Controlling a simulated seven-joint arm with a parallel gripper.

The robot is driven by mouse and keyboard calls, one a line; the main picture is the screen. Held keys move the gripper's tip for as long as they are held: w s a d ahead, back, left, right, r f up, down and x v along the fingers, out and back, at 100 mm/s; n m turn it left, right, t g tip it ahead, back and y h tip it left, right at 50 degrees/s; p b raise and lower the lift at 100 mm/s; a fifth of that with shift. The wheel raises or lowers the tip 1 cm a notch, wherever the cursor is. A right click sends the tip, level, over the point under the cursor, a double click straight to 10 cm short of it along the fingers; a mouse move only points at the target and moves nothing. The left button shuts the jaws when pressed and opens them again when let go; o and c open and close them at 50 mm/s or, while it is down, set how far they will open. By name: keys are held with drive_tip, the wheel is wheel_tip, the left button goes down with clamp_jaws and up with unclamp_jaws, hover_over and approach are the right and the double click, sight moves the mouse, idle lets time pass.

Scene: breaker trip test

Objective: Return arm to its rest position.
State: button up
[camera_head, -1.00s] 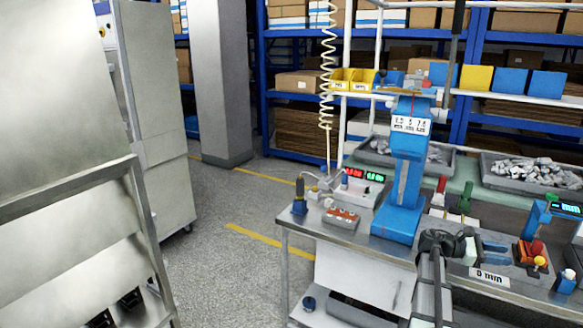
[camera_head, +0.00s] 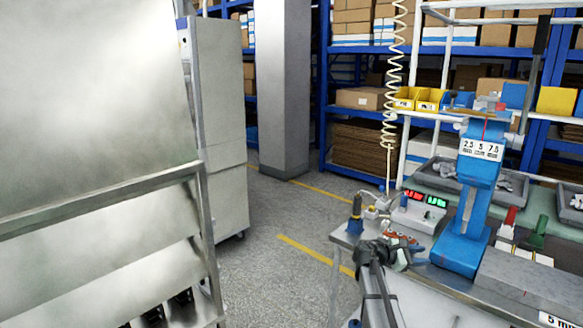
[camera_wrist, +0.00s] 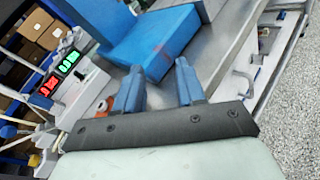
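My gripper (camera_head: 392,254) is in front of the left part of the metal workbench in the head view, left of the blue press (camera_head: 474,200). The dark wrist partly hides a red-and-grey block on the bench. In the wrist view my gripper (camera_wrist: 158,72) shows two blue fingers with a clear gap and nothing between them. The bench surface and the blue base of the press (camera_wrist: 155,42) lie beyond the fingertips. I cannot tell the exact clearance to the bench.
A meter box with red and green displays (camera_head: 418,210) stands behind my gripper, and a dark blue-based tool (camera_head: 354,222) to its left. A coiled cable (camera_head: 392,90) hangs above. A metal rack (camera_head: 100,210) stands at the left. Open floor (camera_head: 270,265) lies between rack and bench.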

drive_tip(key=w+a+f+n+t+y, duration=0.1)
drive_tip(key=a+f, duration=0.1)
drive_tip(key=a, duration=0.4)
drive_tip(key=w+a+f+t+y, duration=0.1)
drive_tip(key=w+a+f, duration=0.15)
drive_tip(key=a, duration=0.25)
drive_tip(key=s+a+f+m+g+y, duration=0.25)
drive_tip(key=s+f, duration=0.65)
drive_tip(key=f, duration=0.5)
drive_tip(key=s+a+f+m+g+y, duration=0.1)
drive_tip(key=s+a+f+m+y, duration=0.15)
drive_tip(key=s+f, duration=0.95)
drive_tip(key=s+a+f+m+g+y, duration=0.2)
drive_tip(key=s+f, duration=0.4)
drive_tip(key=s, duration=0.5)
drive_tip(key=s+a+f+m+g+y, duration=0.2)
drive_tip(key=s+a+f+m+y, duration=0.2)
drive_tip(key=s, duration=0.8)
drive_tip(key=s+a+f+m+g+y, duration=0.2)
drive_tip(key=s+a+f, duration=0.5)
drive_tip(key=s, duration=0.5)
wheel_tip(320, 180, down, 2)
drive_tip(key=m+g, duration=0.1)
drive_tip(key=m, duration=0.1)
drive_tip(key=shift+m+y, duration=0.3)
drive_tip(key=shift+y, duration=0.1)
